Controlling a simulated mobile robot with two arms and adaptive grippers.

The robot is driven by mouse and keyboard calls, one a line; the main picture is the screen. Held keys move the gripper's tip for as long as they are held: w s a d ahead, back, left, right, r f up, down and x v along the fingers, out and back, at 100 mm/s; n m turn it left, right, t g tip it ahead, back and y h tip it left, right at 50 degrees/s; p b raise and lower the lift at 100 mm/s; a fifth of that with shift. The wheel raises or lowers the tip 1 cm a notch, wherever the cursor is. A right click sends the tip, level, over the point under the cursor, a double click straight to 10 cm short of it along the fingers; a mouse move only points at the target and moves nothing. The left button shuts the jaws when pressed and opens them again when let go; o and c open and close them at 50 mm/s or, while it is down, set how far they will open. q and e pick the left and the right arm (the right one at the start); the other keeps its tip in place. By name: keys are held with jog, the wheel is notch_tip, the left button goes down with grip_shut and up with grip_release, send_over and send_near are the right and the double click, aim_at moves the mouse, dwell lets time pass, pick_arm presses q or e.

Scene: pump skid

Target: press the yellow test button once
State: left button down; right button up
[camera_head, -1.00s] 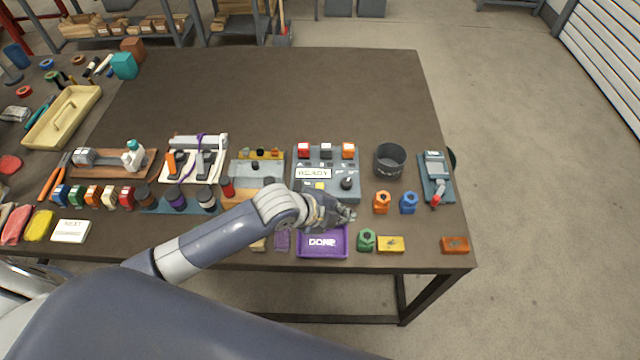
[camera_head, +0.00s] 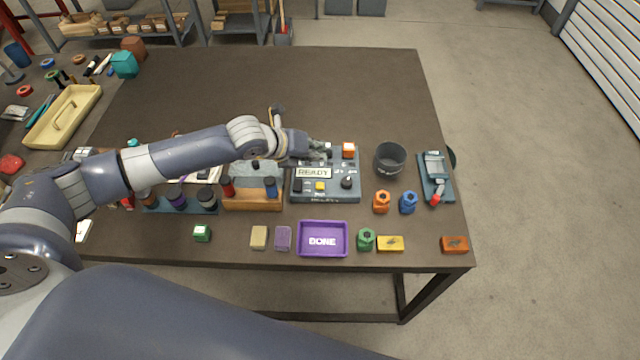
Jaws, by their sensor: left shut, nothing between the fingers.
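The yellow test button (camera_head: 320,187) is a small yellow square on the front part of the grey control panel (camera_head: 326,198), below the READY label (camera_head: 314,173). A black button (camera_head: 298,186) is left of it and a black knob (camera_head: 347,183) is right of it. My left gripper (camera_head: 327,150) is shut and empty over the back edge of the panel, behind the READY label and apart from the yellow button. It hides the panel's back left part. An orange-red button (camera_head: 348,149) shows just right of its fingertips. My right gripper is out of view.
A purple DONE tray (camera_head: 322,254) lies in front of the panel. A dark cup (camera_head: 389,160), orange (camera_head: 382,202) and blue (camera_head: 408,203) fittings stand to the right. My left arm covers much of the table's left side. The back of the table is clear.

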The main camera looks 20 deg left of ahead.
pick_arm(q)
jog(key=shift+f, duration=0.1)
jog(key=b, duration=0.7)
send_over(317, 183)
notch_tip(317, 183, down, 6)
jog(key=shift+f, duration=0.2)
jog(key=shift+f+b, duration=0.35)
jog(key=shift+f, duration=0.75)
jog(key=shift+f, duration=0.1)
jog(key=shift+f, duration=0.3)
jog(key=shift+f+b, duration=0.35)
jog(key=shift+f, duration=0.2)
dwell(0.5)
jog(key=shift+r, duration=0.15)
jog(key=shift+r+p, duration=0.8)
jog(key=shift+p, duration=0.1)
